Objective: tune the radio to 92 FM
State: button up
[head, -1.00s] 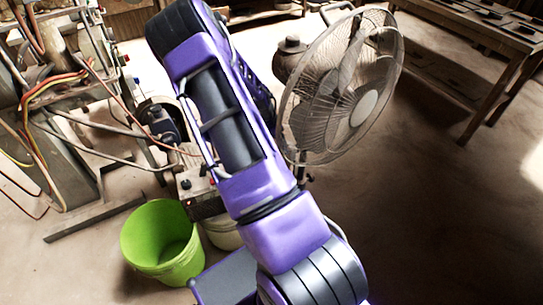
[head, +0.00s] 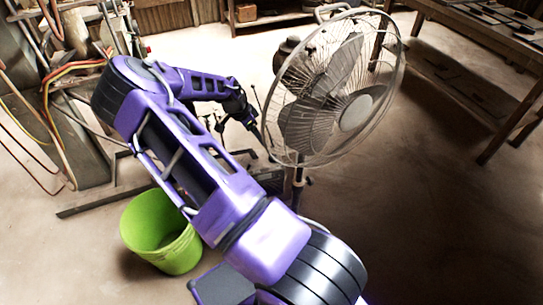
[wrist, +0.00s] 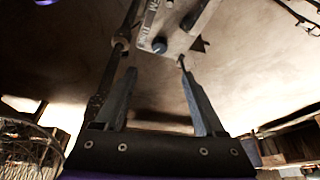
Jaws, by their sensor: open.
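In the wrist view a pale box with lettering, apparently the radio (wrist: 178,18), shows at the top, cut off by the frame edge. My gripper (wrist: 158,68) is open and empty. Its fingertips point toward the box, with the knob appearing between and a little beyond them. I cannot tell whether the tips touch it. In the head view my gripper (head: 257,128) is small, beside the fan. I cannot make out the radio there; my arm may hide it.
A standing fan (head: 340,90) is close to the right of my gripper. A green bucket (head: 160,235) is on the floor at left, near machinery with cables (head: 60,100). A wooden table (head: 490,30) is at the upper right. The floor at right is clear.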

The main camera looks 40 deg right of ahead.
aim_at(272, 157)
jog(key=b+x, duration=0.2)
jog(key=x, duration=1.3)
jog(key=shift+d, duration=0.1)
grip_shut()
